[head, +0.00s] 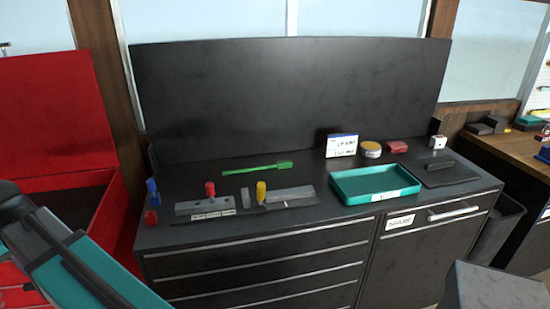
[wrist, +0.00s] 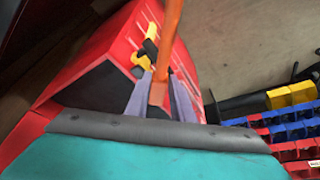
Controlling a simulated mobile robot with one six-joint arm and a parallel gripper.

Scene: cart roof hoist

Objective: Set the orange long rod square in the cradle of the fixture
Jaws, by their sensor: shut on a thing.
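The orange long rod (wrist: 170,45) shows in the wrist view, running from between my fingers up to the top edge. My gripper (wrist: 160,92) is shut on it near its lower end; the far end is out of frame. Neither the rod nor my gripper shows in the head view. On the black cabinet top are two low grey fixtures, one with a red knob (head: 210,189) and one with a yellow knob (head: 261,192). I cannot tell which one has the cradle. The rod is not at either of them in the head view.
A teal tray (head: 345,198), a green tool (head: 257,168), a white sign (head: 342,144) and a blue-and-red item (head: 152,193) stand on the cabinet top (head: 310,222). A red chest (head: 60,120) is at left. The wrist view shows blue bins (wrist: 285,133) and a red box (wrist: 85,65).

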